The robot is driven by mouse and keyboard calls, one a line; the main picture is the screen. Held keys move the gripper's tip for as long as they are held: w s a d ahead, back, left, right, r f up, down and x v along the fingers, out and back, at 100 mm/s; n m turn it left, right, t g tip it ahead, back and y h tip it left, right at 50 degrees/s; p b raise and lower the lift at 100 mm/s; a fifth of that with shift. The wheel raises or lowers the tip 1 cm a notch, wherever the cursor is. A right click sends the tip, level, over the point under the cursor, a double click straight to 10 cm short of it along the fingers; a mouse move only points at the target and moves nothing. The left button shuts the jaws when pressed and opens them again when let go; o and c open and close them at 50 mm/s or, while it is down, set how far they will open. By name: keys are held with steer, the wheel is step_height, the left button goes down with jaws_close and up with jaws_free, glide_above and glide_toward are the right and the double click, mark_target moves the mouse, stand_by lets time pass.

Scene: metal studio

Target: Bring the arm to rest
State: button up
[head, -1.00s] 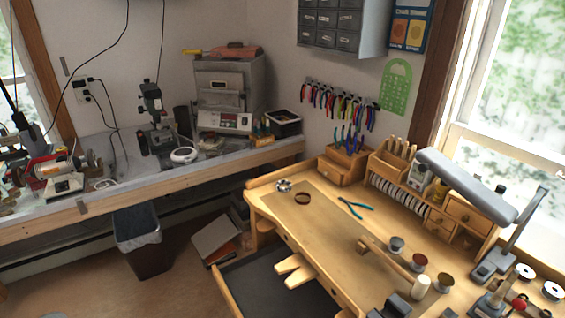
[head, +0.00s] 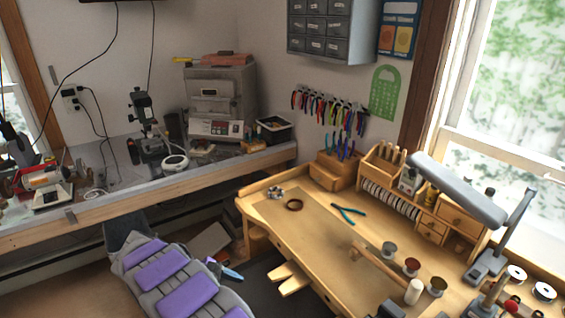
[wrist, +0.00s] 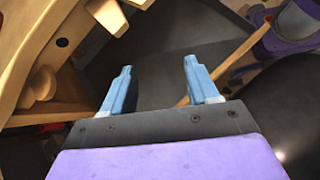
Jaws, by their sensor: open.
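My arm, grey with purple pads, reaches up from the bottom of the head view. My gripper (head: 224,268) is at its far end, in front of the left side of the wooden jeweller's bench (head: 268,232). In the wrist view my gripper (wrist: 158,70) has its two light-blue fingers wide apart. Nothing is held between them. A dark surface lies beyond the fingers, and a wooden bar (wrist: 237,55) runs behind the right finger. I cannot tell whether the fingers touch anything.
The bench pin (head: 289,278) juts from the bench edge just right of my gripper, above a dark pull-out tray (head: 254,297). Teal pliers (head: 348,213), a mallet (head: 385,268) and small cups are on the bench top. A long side bench (head: 200,174) runs along the wall.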

steer(key=s+d+r+m+g+y, duration=0.2)
steer(key=s+d+r+m, duration=0.35)
steer(key=d, duration=0.55)
steer(key=s+d+r+m+g+y, duration=0.25)
steer(key=s+d+r, duration=0.45)
steer(key=d, duration=0.4)
steer(key=s+d+m+y, duration=0.2)
steer(key=s+d+m, duration=0.1)
steer(key=s, duration=0.8)
steer(key=s+d+r+m+t+y, duration=0.1)
steer(key=s+d+m+y, duration=0.1)
steer(key=s+m, duration=0.4)
steer(key=s+y, duration=0.1)
steer(key=s, duration=0.4)
steer(key=shift+d+r, duration=0.2)
steer(key=shift+d, duration=0.2)
